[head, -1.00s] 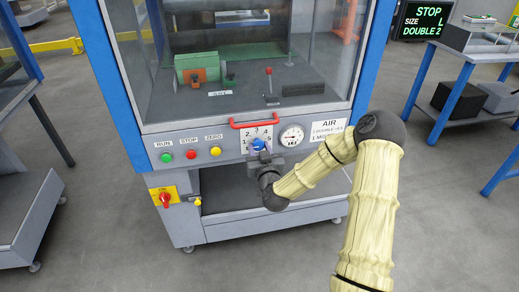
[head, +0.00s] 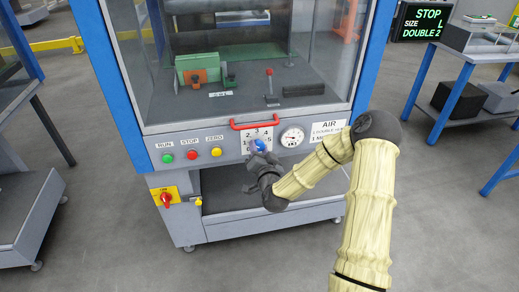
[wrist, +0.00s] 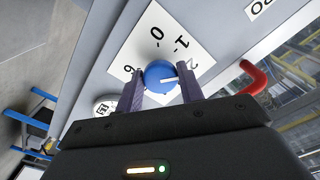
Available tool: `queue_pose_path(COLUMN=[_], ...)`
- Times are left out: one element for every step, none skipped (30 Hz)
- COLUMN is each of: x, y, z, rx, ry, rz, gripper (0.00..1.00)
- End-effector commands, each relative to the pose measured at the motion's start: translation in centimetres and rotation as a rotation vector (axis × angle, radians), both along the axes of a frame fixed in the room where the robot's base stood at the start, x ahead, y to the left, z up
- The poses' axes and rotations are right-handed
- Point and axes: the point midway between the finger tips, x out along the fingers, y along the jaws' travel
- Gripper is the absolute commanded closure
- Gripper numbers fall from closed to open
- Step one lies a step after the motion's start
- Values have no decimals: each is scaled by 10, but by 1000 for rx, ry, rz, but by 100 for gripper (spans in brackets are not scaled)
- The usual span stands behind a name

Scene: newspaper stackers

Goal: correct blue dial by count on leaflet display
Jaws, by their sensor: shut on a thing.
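The blue dial (head: 260,144) sits on a white numbered plate (head: 249,137) on the machine's front panel, below the red handle. It also shows in the wrist view (wrist: 158,77), with a white mark pointing right, toward the finger beside the 2. The numbers 0, 1, 2 and 6 show on the plate; my gripper hides others. My gripper (wrist: 160,72) is shut on the dial, one finger on each side. The display screen (head: 423,22) reads STOP, SIZE L, DOUBLE 2.
A red handle (head: 258,121) is just above the dial and a round gauge (head: 292,138) to its right. A red switch (head: 165,198) sits lower left. A grey shelf (head: 225,195) lies below.

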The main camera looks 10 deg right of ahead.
Motion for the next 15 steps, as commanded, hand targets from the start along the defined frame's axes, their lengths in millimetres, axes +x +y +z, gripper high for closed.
queue_pose_path(x=[0, 0, 0, 0, 0, 0, 0, 0, 0, 0, 0, 0, 0, 0, 0], y=[0, 0, 0, 0, 0, 0, 0, 0, 0, 0, 0, 0, 0, 0, 0], z=[-1, -1, -1, -1, -1, -1, -1, -1, -1, -1, -1, -1, -1, -1, -1], rx=[27, 43, 62, 75, 86, 100, 107, 114, 122, 127, 130, 133, 135, 135, 136], ry=[3, 3, 3, 3, 3, 3, 3, 3, 3, 3, 3, 3, 3, 3, 3], rz=[0, 0, 0, 0, 0, 0, 0, 0, 0, 0, 0, 0, 0, 0, 0], gripper=[85, 85, 85, 85, 85, 85, 85, 85, 85, 85, 85, 85, 85, 85, 85])
